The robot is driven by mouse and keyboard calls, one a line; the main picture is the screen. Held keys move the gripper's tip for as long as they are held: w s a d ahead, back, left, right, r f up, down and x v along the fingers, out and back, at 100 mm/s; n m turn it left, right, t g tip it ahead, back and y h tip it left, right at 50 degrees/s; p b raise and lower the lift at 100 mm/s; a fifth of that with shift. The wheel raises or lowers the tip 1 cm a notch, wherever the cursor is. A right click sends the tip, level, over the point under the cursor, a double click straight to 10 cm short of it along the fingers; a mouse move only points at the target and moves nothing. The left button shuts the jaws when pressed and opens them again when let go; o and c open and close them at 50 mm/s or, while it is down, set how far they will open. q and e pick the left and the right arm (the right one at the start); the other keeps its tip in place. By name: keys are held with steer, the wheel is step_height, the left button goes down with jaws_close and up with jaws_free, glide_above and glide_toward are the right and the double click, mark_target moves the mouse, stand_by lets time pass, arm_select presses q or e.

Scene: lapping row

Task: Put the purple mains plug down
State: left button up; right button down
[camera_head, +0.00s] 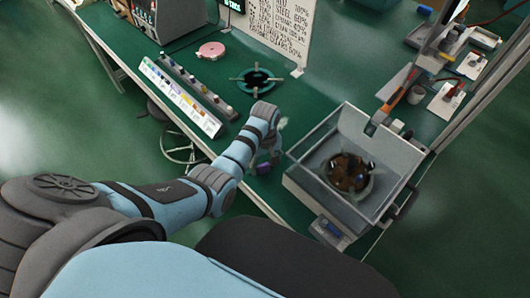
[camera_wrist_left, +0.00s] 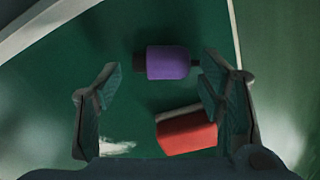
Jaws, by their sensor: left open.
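The purple mains plug (camera_wrist_left: 167,62) lies on the green bench top in the left wrist view, with dark ends on both sides of its purple body. A small purple patch of it (camera_head: 262,168) shows beside the end of my left arm in the head view. My left gripper (camera_wrist_left: 160,78) is open, its fingers spread to either side, with the plug beyond and between the fingertips. The plug's right end looks close to the right finger; I cannot tell whether they touch. In the head view the left gripper (camera_head: 272,148) is mostly hidden by its wrist. My right gripper is not in view.
A red block (camera_wrist_left: 187,132) lies near the plug, close to the right finger. A grey tray box (camera_head: 300,178) with a round dark part inside stands just right of the gripper. A rack of colored pieces (camera_head: 180,95) and a green ring stand (camera_head: 256,80) are farther back.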

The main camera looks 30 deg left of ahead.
mark_target(265, 164)
arm_select(q)
step_height(265, 164, up, 12)
steer(key=p, duration=0.3)
steer(key=shift+f, duration=0.2)
